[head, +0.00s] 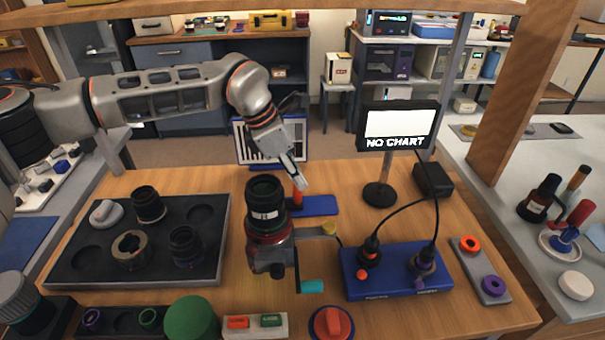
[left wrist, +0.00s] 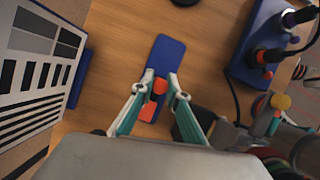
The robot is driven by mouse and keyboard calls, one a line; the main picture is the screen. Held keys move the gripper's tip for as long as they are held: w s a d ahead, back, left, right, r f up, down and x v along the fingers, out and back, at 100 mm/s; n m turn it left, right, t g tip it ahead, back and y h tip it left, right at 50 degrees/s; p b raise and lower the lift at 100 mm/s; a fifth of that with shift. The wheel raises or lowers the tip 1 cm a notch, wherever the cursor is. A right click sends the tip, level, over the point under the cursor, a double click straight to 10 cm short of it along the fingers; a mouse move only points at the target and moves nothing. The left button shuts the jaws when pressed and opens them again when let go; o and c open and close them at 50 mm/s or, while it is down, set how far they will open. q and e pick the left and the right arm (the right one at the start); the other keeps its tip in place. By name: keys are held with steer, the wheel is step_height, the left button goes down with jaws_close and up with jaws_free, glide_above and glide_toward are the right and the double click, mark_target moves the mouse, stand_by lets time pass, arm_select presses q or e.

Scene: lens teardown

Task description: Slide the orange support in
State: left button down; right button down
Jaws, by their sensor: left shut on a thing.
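The orange support (head: 297,198) stands at the left end of a small blue plate (head: 322,206) on the wooden table. My left gripper (head: 298,182) reaches down from above and is shut on the support. In the left wrist view the orange support (left wrist: 159,86) is between the fingertips, over the blue plate (left wrist: 170,52). Whether the support touches the plate is unclear. A black lens (head: 266,200) stands upright in a dark red holder (head: 270,250) just in front of the plate.
A striped chart board (head: 250,142) stands behind the plate. A "NO CHART" screen (head: 398,124) on a stand is to its right. A blue box with cables (head: 395,284) sits front right. A dark tray (head: 60,265) with lens parts fills the left.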

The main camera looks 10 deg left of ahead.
arm_select(q)
steer(key=c, duration=2.3)
jaws_free()
steer(key=shift+a, duration=0.2)
steer(key=o, duration=0.3)
steer(key=shift+a, duration=0.15)
steer(key=shift+o, duration=0.2)
steer(key=shift+r, duration=0.1)
steer(key=shift+r, duration=0.25)
steer(key=v, duration=1.1)
steer(key=shift+s+r, duration=0.1)
steer(key=shift+r, duration=0.05)
